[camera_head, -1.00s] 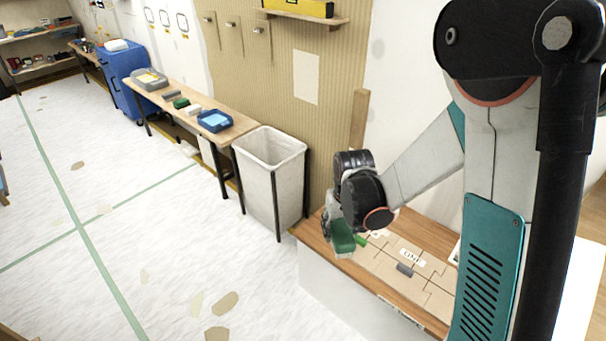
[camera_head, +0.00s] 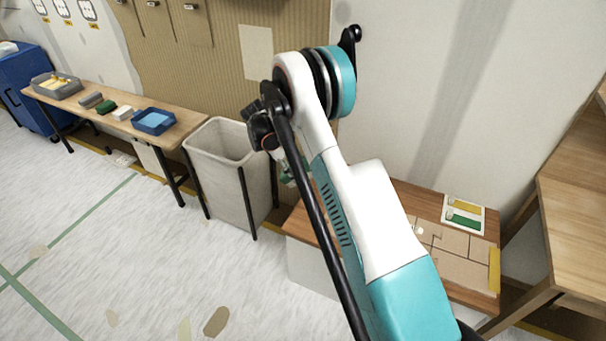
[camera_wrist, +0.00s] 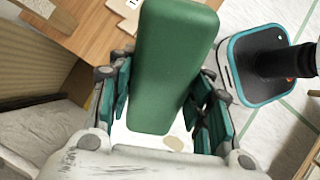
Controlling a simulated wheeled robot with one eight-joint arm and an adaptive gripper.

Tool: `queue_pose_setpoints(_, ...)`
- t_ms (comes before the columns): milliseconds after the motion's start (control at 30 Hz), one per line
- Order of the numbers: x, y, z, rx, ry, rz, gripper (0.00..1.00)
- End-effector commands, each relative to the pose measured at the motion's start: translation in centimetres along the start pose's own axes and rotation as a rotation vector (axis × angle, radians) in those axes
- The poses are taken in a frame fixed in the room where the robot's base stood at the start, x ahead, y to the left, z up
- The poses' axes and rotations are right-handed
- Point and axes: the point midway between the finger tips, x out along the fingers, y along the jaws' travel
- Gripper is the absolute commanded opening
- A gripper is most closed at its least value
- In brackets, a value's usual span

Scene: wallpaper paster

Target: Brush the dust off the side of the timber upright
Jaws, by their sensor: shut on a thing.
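A green brush-like block (camera_wrist: 175,60) fills the middle of the wrist view, its long green back towards the camera. My gripper (camera_wrist: 160,108) is shut on it, with teal and grey fingers on both sides. In the head view only a bit of green and grey of the held piece and gripper (camera_head: 287,172) shows beside my arm, above the low table's left end. The timber upright cannot be made out now; my arm covers much of the wall there. Any dust and the brush's bristles are hidden.
A low wooden table (camera_head: 303,224) with cardboard pieces stands below my arm. A white bin (camera_head: 232,170) is left of it, then a bench (camera_head: 165,100) with trays and blocks. Wooden shelving (camera_head: 575,200) stands at right.

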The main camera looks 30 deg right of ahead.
Motion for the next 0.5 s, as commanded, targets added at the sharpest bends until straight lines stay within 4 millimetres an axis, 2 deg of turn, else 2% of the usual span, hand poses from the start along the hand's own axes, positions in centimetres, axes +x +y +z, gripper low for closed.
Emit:
queue_pose_setpoints(33,1.3,1.3,-0.8,-0.091,-0.069,0.059,0.21)
queue_pose_setpoints(233,5.2,6.5,-1.8,-0.451,-0.380,0.397,0.21)
queue_pose_setpoints(333,7.0,8.8,-2.4,-0.570,-0.513,0.581,0.21)
queue_pose_setpoints(500,9.8,11.6,-3.8,-0.672,-0.679,0.837,0.21)
